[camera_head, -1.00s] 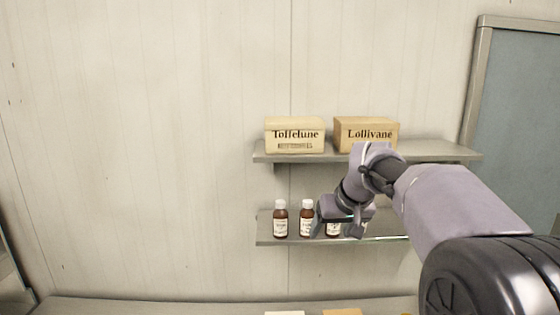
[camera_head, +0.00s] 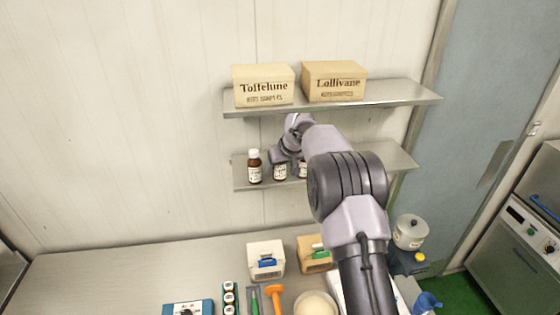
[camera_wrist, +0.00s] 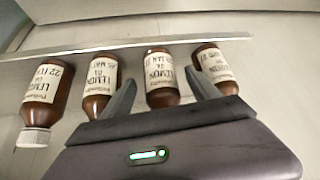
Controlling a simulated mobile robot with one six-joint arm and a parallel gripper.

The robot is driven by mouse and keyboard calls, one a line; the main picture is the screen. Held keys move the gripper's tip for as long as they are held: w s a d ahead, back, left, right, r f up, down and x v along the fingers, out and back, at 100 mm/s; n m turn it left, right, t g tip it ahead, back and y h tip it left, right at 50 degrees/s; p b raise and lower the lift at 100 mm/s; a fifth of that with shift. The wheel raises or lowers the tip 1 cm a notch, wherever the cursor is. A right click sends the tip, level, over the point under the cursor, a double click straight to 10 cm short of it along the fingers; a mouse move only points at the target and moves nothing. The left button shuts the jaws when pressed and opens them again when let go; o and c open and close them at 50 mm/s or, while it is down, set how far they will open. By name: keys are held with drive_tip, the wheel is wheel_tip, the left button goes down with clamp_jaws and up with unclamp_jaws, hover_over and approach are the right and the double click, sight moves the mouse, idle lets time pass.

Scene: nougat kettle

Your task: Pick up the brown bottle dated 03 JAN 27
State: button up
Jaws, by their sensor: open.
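Several brown bottles with white labels stand in a row on the lower shelf, and the wrist view shows them upside down. The third from the left there, a brown bottle (camera_wrist: 161,76), has a label that seems to read LEMON and a JAN date; the full date is too small to read surely. My gripper (camera_wrist: 159,78) is open, with one finger on each side of this bottle in the picture; contact cannot be told. In the head view the left brown bottle (camera_head: 254,167) stands clear, while my gripper (camera_head: 286,157) partly hides the others.
The neighbouring bottles (camera_wrist: 100,85) (camera_wrist: 214,68) are close to my fingers. The upper shelf (camera_head: 400,94) holds two boxes (camera_head: 263,86) (camera_head: 334,82). Below, a counter (camera_head: 120,270) carries a white container (camera_head: 265,260) and tools.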

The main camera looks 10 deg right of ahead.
drive_tip(key=x, duration=0.2)
drive_tip(key=shift+w+a+f, duration=0.1)
drive_tip(key=shift+w+f, duration=0.1)
drive_tip(key=shift+w, duration=0.2)
drive_tip(key=shift+s+r, duration=0.1)
drive_tip(key=shift+s, duration=0.05)
drive_tip(key=shift+s+r, duration=0.1)
drive_tip(key=shift+s, duration=0.05)
drive_tip(key=c, duration=0.4)
clamp_jaws()
